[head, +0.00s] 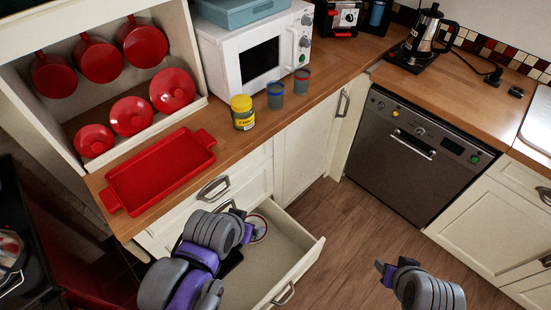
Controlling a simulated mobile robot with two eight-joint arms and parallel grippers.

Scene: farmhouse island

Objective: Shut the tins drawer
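The tins drawer (284,240) is pulled out from the cream cabinet under the counter, low in the middle of the head view. Its front carries a metal handle (284,294). A round tin (259,228) lies inside near the back, partly hidden by my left gripper. My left gripper (240,232) is over the left part of the drawer; its fingers are mostly hidden behind its own arm, so its opening is unclear. My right gripper (384,268) is over the floor, right of the drawer and apart from it; its opening is also unclear.
A shut drawer with a handle (213,188) sits above the open one. The counter holds a red tray (160,170), a yellow-lidded jar (242,112), two cups and a microwave (256,55). A dishwasher (412,150) stands right. The wooden floor (350,225) before the drawer is clear.

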